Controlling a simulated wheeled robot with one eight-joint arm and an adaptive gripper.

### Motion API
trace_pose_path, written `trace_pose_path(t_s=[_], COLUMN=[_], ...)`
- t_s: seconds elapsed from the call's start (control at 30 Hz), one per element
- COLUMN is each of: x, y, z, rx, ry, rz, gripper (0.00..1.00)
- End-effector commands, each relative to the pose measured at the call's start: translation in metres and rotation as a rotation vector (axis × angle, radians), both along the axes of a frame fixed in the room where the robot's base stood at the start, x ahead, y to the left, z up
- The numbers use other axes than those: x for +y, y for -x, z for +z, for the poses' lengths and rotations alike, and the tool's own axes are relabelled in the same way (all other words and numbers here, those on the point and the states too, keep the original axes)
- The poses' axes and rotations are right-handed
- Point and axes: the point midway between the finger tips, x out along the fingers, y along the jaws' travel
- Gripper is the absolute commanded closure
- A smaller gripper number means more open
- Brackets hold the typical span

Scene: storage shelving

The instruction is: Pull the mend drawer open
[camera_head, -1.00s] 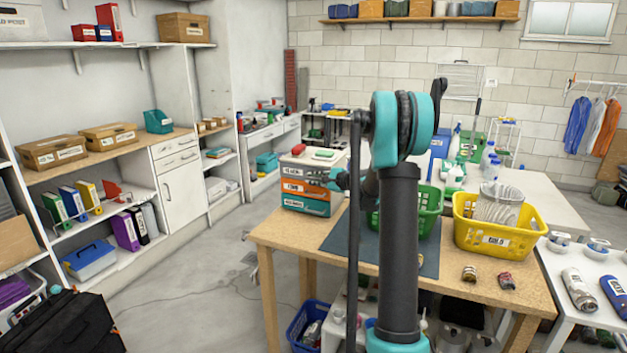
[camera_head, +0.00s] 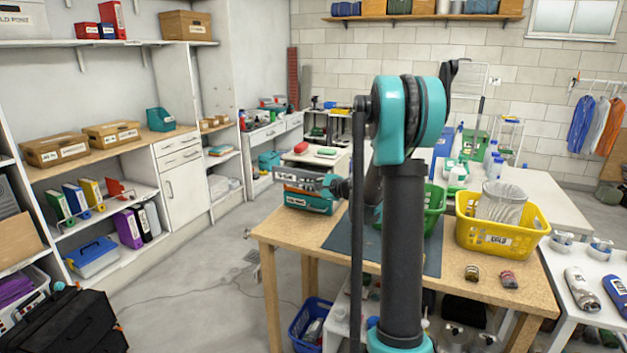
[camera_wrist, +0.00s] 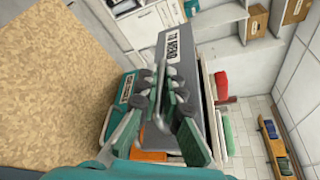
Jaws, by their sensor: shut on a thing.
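The mend drawer (camera_wrist: 180,50) is the grey top drawer of a small drawer unit, with a "TO MEND" label on its front. In the head view my gripper (camera_head: 335,184) is partly behind my arm. The teal bottom drawer (camera_wrist: 127,88) is under the grey one.
The unit stands at the left end of a wooden table (camera_head: 290,232). A red and a green item lie on its top. A green basket (camera_head: 432,208) and a yellow basket (camera_head: 478,236) stand to the right.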

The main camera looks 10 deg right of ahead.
Motion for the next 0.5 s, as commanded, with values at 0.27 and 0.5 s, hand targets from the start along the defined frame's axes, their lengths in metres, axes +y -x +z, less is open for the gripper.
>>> trace_pose_path(t_s=[0.27, 0.5], x=[0.020, 0.020], y=[0.032, 0.032], z=[0.000, 0.000], rx=[0.000, -0.001], ry=[0.001, 0.001], rz=[-0.001, -0.002], gripper=[1.00, 1.00])
